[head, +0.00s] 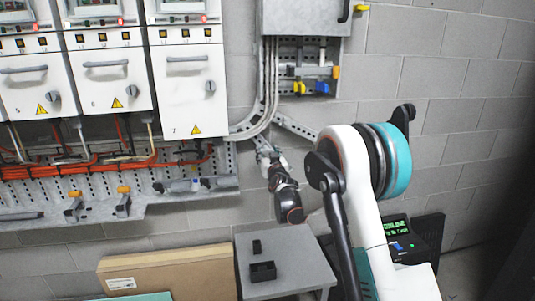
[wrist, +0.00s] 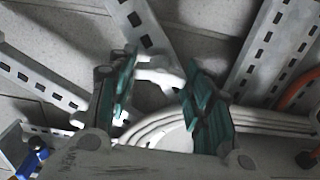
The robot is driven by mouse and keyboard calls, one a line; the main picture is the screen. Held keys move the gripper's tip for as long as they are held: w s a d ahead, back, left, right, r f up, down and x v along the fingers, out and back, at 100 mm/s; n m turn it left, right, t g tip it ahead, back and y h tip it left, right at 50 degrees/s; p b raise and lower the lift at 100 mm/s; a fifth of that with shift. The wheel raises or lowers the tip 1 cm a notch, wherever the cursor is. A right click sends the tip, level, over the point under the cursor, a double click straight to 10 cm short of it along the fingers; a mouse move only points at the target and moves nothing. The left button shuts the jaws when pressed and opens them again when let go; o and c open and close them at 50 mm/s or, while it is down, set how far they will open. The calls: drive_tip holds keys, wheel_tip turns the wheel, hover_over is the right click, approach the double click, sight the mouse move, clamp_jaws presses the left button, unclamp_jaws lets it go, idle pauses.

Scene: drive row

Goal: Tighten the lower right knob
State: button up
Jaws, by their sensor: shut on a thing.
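My gripper (head: 269,157) is at the wall, below and left of the grey box, where the conduits bend and a slotted diagonal strut (head: 297,128) runs. In the wrist view, its two teal-padded fingers (wrist: 153,103) stand on either side of a pale, lobed piece (wrist: 158,72), which looks like the knob. The fingers hide its sides, and I cannot tell how far it is turned. Grey dials also show on the drive fronts, one on drive 7 (head: 210,87).
Curved conduits (wrist: 165,128) and slotted rails (wrist: 275,40) lie close around the fingers. A blue-handled part (wrist: 33,158) is at the lower left of the wrist view. Orange cables (head: 90,163) run left of my arm. A grey stand (head: 300,262) with small black parts is below.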

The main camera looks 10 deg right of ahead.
drive_tip(key=m, duration=0.4)
drive_tip(key=shift+m, duration=0.3)
drive_tip(key=m+p, duration=0.1)
drive_tip(key=m, duration=0.3)
drive_tip(key=shift+m, duration=0.4)
drive_tip(key=o, duration=1)
drive_tip(key=shift+o, duration=0.2)
drive_tip(key=shift+s, duration=0.1)
drive_tip(key=s, duration=1.1)
drive_tip(key=shift+s, duration=0.4)
